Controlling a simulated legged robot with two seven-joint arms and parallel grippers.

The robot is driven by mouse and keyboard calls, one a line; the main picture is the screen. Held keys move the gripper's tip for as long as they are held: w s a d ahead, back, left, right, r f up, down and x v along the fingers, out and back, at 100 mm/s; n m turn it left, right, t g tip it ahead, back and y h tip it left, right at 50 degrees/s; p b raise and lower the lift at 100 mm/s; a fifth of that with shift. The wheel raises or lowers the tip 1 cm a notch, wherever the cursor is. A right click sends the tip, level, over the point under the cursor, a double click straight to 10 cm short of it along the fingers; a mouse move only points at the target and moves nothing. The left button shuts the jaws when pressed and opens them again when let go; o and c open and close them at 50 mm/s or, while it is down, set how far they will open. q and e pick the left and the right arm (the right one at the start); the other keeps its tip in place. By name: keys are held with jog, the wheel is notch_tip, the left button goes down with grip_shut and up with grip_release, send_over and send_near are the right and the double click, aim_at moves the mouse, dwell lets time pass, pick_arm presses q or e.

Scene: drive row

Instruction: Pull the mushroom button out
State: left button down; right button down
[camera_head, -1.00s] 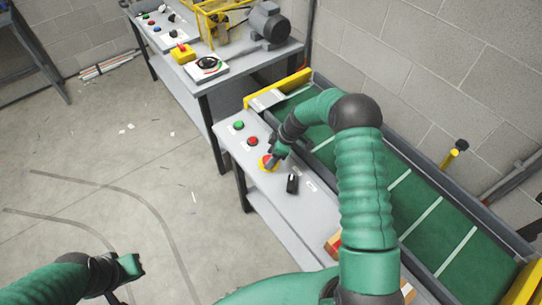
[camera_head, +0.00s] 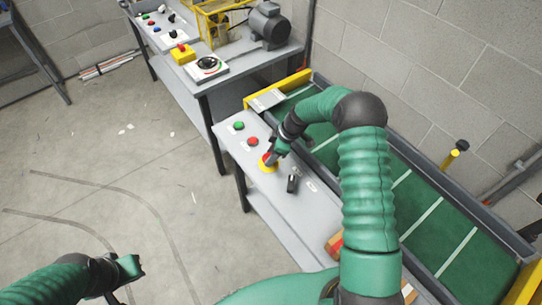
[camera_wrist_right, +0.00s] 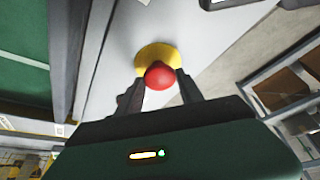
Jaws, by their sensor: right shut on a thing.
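The mushroom button (camera_wrist_right: 159,75) is a red dome on a round yellow base (camera_wrist_right: 152,53). In the head view the yellow base (camera_head: 266,168) sits on the grey panel, with the red button largely hidden by the gripper. My right gripper (camera_head: 271,160) is at the button from above. In the right wrist view its two dark fingers (camera_wrist_right: 160,85) lie on either side of the red dome, shut on it. My left gripper (camera_head: 131,268) is at the lower left over the floor, away from the panel; its fingers are too small to judge.
The grey panel (camera_head: 232,142) also carries a green button (camera_head: 238,126), a red button (camera_head: 252,141) and a black selector switch (camera_head: 293,183). A green conveyor (camera_head: 425,200) runs behind it. Another bench with a yellow-based button (camera_head: 183,54) and a motor (camera_head: 269,27) stands farther back.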

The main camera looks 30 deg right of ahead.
jog(key=shift+w+d+r, duration=0.1)
jog(key=shift+w+r, duration=0.15)
jog(key=c, duration=1)
grip_release()
jog(key=shift+o, duration=1.2)
jog(key=shift+s, duration=0.2)
jog(key=b+v, duration=0.1)
jog(key=v, duration=1.5)
jog(key=shift+r, duration=0.3)
jog(key=shift+s+d, duration=0.1)
jog(key=shift+s, duration=0.05)
